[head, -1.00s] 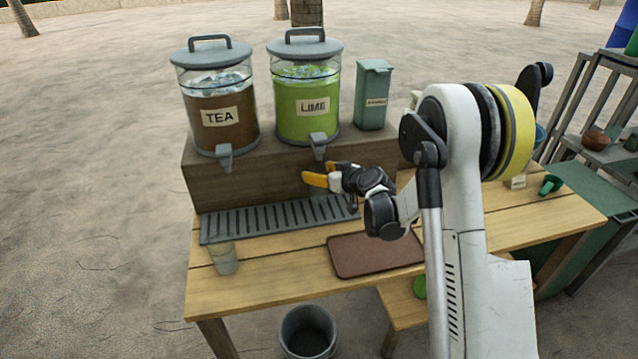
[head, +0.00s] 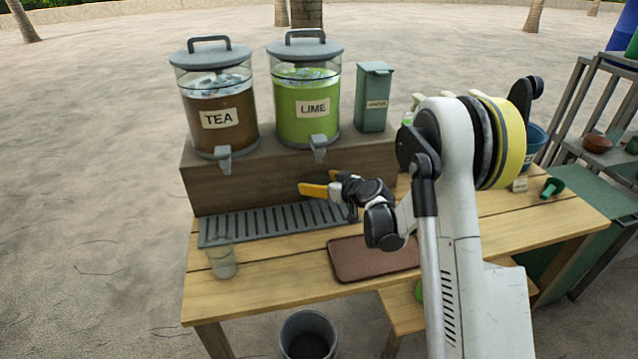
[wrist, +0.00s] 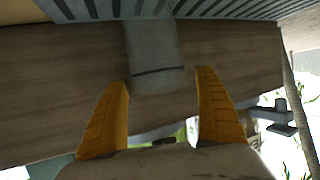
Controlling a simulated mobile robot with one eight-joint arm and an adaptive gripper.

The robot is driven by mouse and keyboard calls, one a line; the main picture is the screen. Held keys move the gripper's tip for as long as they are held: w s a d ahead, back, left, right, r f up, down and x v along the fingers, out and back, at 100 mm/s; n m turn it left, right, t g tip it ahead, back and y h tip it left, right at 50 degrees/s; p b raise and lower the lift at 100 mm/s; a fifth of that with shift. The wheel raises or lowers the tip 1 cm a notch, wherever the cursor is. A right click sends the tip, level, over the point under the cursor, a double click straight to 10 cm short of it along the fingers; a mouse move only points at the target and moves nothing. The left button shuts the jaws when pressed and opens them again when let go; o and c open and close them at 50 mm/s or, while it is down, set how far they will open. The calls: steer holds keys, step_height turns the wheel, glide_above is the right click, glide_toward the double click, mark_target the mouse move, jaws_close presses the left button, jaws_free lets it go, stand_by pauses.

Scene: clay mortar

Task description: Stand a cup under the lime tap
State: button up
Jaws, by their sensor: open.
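The lime dispenser (head: 307,112) is a clear tank of green drink with a grey tap (head: 318,148), on a wooden riser (head: 235,185). A slatted grey drip tray (head: 275,222) lies in front. My gripper (head: 316,183) is below the lime tap, its yellow fingers open and pointing left. Another clear cup (head: 222,262) stands at the table's front left.
The tea dispenser (head: 217,115) stands left of the lime one, a green lidded bin (head: 374,97) right of it. A brown tray (head: 370,260) lies on the table (head: 275,275) near my arm. A grey bucket (head: 308,335) is on the ground.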

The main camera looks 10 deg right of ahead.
steer(key=p+v, duration=0.5)
steer(key=v, duration=0.7)
steer(key=s+a+r+m+g+h, duration=0.1)
steer(key=s+a+r+g, duration=0.3)
steer(key=s+r, duration=0.65)
steer(key=s+r+m+g+h, duration=0.1)
steer(key=s+r+m+h, duration=0.1)
steer(key=s, duration=1.9)
steer(key=shift+m+g+h, duration=0.3)
steer(key=shift+m+h, duration=0.4)
steer(key=shift+h, duration=0.3)
